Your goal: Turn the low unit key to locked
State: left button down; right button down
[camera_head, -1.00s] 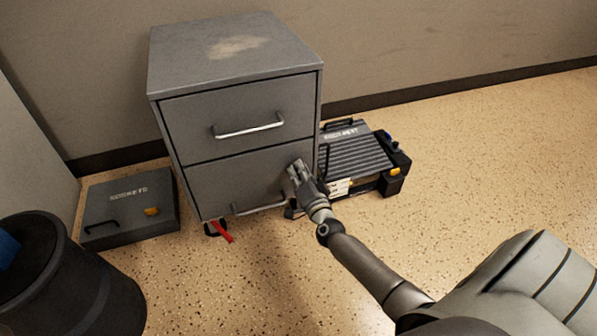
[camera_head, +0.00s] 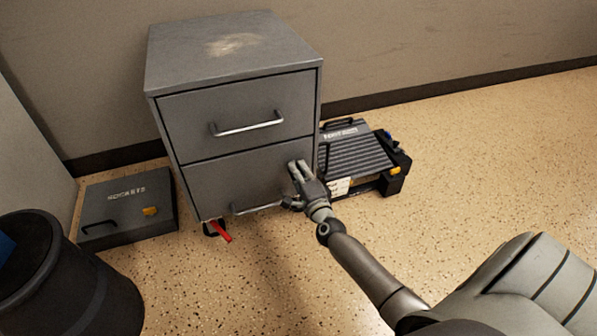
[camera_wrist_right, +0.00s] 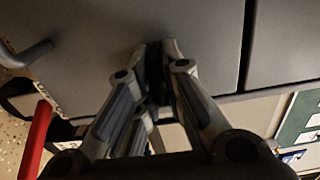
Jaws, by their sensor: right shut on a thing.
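The low unit is a grey two-drawer metal cabinet (camera_head: 240,126) standing against the wall, both drawers closed. My right gripper (camera_head: 298,168) is at the right part of its lower drawer front (camera_head: 225,182), right of that drawer's handle (camera_head: 258,209). In the right wrist view, its fingers (camera_wrist_right: 156,52) are closed together on a small dark thing against the drawer front, likely the key. The fingers cover most of it, so its turn angle and the lock face are hidden. My left gripper is not in view.
A red strip (camera_head: 221,231) sticks out below the cabinet's front. A flat dark case (camera_head: 125,190) lies to the left and a ribbed grey case (camera_head: 355,155) to the right. A black bin (camera_head: 75,285) stands at the lower left. The floor at right is clear.

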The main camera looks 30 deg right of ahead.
dwell(0.4)
jog(key=c, duration=1.5)
grip_release()
jog(key=shift+c, duration=0.2)
jog(key=shift+s, duration=0.1)
jog(key=v, duration=1.1)
jog(key=shift+s+a, duration=0.2)
jog(key=shift+s, duration=0.2)
